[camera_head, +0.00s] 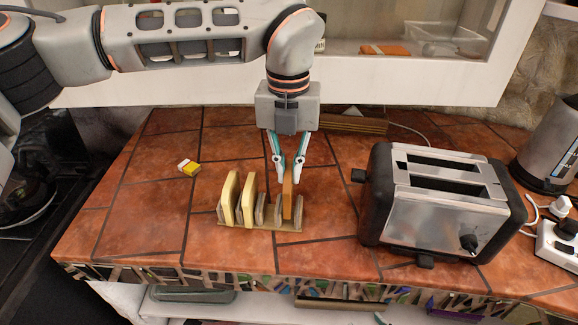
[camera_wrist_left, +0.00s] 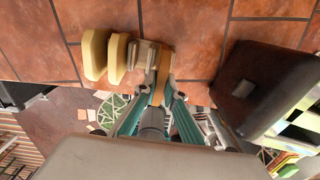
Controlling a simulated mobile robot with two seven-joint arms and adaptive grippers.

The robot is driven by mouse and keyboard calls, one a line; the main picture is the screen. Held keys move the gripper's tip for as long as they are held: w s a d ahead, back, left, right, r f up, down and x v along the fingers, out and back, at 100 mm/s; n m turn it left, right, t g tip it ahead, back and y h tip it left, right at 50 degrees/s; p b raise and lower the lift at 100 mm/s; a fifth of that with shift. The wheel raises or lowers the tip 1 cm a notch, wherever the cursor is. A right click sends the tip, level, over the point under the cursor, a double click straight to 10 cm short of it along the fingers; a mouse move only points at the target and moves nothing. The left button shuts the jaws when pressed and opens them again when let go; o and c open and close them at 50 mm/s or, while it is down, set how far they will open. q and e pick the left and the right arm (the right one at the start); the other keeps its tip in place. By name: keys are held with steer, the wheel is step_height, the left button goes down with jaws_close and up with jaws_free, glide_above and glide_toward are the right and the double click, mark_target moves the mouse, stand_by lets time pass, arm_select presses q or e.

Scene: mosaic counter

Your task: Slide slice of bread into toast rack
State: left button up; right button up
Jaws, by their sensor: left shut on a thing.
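A wooden toast rack (camera_head: 262,224) stands on the tiled counter; it also shows in the left wrist view (camera_wrist_left: 141,58). Two pale slices of bread (camera_head: 231,197) (camera_head: 249,200) stand upright in its left slots. My left gripper (camera_head: 288,177) points down over the right part of the rack, shut on a browner slice of bread (camera_head: 288,198). That slice is upright and its lower part is between the rack's right dividers. I cannot tell whether it touches the rack's base. In the left wrist view the held slice (camera_wrist_left: 155,80) sits between the fingertips. My right gripper is not in view.
A black and silver toaster (camera_head: 440,205) stands close to the right of the rack. A kettle (camera_head: 550,150) and a white power strip (camera_head: 558,247) are at the far right. A small yellow and white box (camera_head: 188,167) lies at the left.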

arm_select(q)
steer(key=shift+f+b, duration=0.7)
steer(key=shift+f, duration=0.65)
steer(key=o, duration=0.5)
stand_by(0.4)
steer(key=o, duration=0.6)
steer(key=shift+c, duration=0.2)
step_height(320, 180, up, 12)
steer(key=shift+r, duration=0.1)
stand_by(0.3)
